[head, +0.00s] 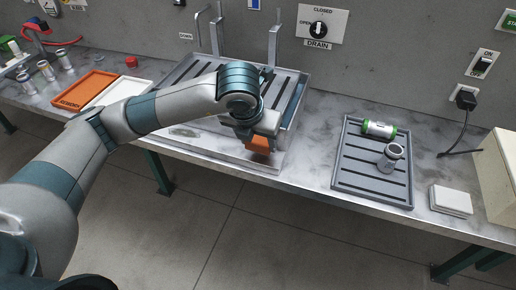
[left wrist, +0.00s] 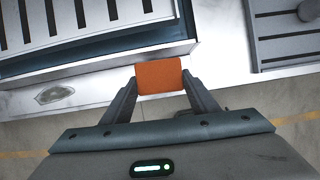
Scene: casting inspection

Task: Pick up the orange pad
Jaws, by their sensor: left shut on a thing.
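The orange pad (head: 259,144) is a small block at the front of the sink area in the head view. In the left wrist view the pad (left wrist: 160,77) sits between the fingertips of my left gripper (left wrist: 160,84). My left gripper (head: 258,137) is shut on the pad, near the bench's front edge. In the head view my gripper and wrist partly cover the pad. I cannot tell how far the pad is above the surface. My right gripper is in neither view.
A slatted sink or wash station (head: 190,66) is behind the gripper. A grey tray (head: 345,182) with a green-and-white cylinder (head: 379,129) and a metal jar (head: 390,157) is to the right. Orange (head: 86,89) and white (head: 126,93) trays lie left. A white pad stack (head: 451,199) sits far right.

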